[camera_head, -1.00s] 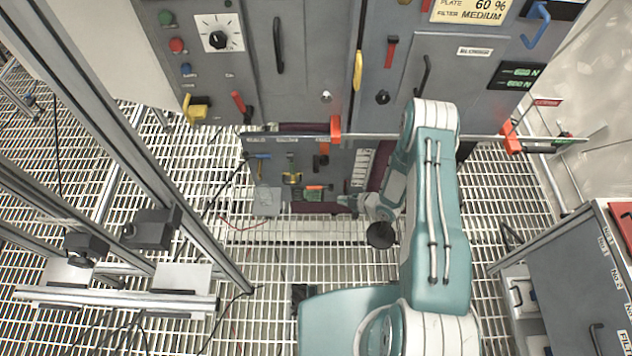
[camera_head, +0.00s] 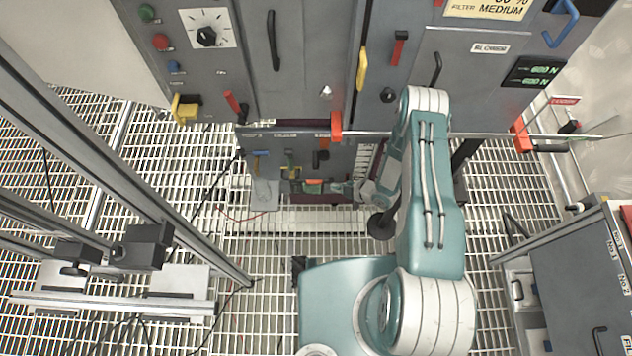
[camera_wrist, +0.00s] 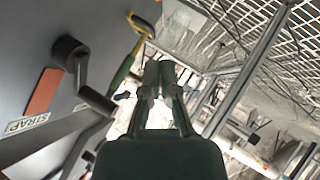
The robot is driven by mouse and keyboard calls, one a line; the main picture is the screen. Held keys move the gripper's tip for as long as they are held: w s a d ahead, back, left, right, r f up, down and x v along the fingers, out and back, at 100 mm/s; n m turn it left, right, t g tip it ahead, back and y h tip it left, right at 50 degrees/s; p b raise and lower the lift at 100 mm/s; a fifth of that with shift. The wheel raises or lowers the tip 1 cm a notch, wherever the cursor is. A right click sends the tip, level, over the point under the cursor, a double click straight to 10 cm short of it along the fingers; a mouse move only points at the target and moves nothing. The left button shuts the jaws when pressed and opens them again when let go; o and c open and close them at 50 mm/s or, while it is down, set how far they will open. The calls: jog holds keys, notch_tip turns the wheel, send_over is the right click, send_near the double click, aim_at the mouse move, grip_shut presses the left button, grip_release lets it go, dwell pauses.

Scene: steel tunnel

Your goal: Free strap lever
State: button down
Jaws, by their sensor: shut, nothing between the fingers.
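The strap lever appears to be the black crank handle (camera_wrist: 85,75) on the grey panel, beside an orange patch and a STRAP label (camera_wrist: 26,124) in the wrist view. In the head view a black handle (camera_head: 320,159) under an orange patch on the low panel looks like the same one. My gripper (camera_wrist: 160,68) is shut and empty, to the right of the crank and apart from it in the wrist view. In the head view my gripper (camera_head: 338,187) is low in front of the panel, below the black handle; its fingertips are small there.
A yellow-green handle (camera_wrist: 125,70) stands between the crank and my fingers in the wrist view. A horizontal bar with orange ends (camera_head: 336,127) crosses above. A cabinet (camera_head: 570,270) stands at right.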

send_over(311, 183)
jog(key=s+d, duration=0.2)
jog(key=s, duration=0.2)
notch_tip(311, 183, down, 5)
jog(key=w+f, duration=0.2)
jog(key=f, duration=0.1)
jog(key=shift+a, duration=0.1)
jog(key=shift+w+f, duration=0.45)
jog(key=shift+f, duration=0.05)
jog(key=shift+a+f+h, duration=0.1)
jog(key=shift+f+h, duration=0.15)
jog(key=shift+h, duration=0.15)
notch_tip(311, 183, down, 4)
jog(key=h, duration=0.1)
jog(key=n+h, duration=0.1)
jog(key=h, duration=0.2)
jog(key=shift+f+g+h, duration=0.25)
jog(key=shift+g+h, duration=0.15)
